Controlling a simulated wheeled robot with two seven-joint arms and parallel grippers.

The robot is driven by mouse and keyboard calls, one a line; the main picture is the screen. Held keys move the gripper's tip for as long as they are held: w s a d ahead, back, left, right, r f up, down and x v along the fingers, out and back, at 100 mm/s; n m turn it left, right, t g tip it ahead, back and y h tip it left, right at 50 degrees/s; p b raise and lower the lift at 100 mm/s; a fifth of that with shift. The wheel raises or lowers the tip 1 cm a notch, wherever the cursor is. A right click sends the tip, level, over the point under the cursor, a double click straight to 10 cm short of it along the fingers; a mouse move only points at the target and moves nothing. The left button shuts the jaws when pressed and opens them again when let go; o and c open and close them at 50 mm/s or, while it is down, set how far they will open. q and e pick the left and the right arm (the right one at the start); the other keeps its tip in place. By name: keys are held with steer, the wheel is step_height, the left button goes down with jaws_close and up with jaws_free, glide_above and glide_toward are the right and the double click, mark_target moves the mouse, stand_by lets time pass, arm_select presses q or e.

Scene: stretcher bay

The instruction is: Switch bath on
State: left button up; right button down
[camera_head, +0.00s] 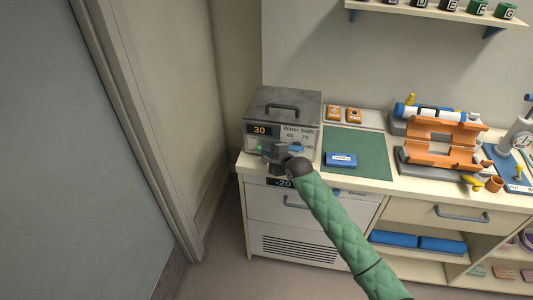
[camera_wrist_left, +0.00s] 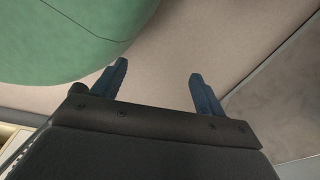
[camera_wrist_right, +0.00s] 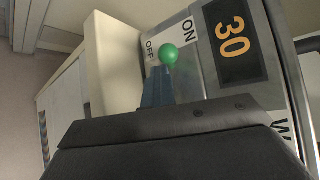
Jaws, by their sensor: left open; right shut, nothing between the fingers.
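The water bath (camera_head: 283,106) is a grey box with a dark handled lid, standing at the counter's left end. Its orange display (camera_wrist_right: 231,40) reads 30. A green ball-tipped switch (camera_wrist_right: 168,55) sits on its front, close to the OFF and ON labels in the right wrist view. My right gripper (camera_wrist_right: 158,88) is shut and empty, its fingertips right at the green ball; I cannot tell whether they touch it. In the head view, my right gripper (camera_head: 268,150) covers part of the bath's front. My left gripper (camera_wrist_left: 158,72) is open and empty, over the floor.
A green mat (camera_head: 370,145) with a blue box (camera_head: 341,159) lies right of the bath. An orange rack (camera_head: 440,140) stands farther right. A freezer front (camera_head: 300,214) is below the counter. A door frame (camera_head: 150,110) rises at left.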

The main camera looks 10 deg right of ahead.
arm_select(q)
steer(key=w+d+r+b, duration=0.1)
steer(key=w+b, duration=0.2)
steer(key=w, duration=0.3)
steer(key=shift+w, duration=0.2)
arm_select(e)
steer(key=v, duration=0.7)
steer(key=shift+s+d+r, duration=0.15)
steer(key=shift+s+d, duration=0.1)
steer(key=shift+s, duration=0.05)
arm_select(q)
steer(key=shift+d+r, duration=0.1)
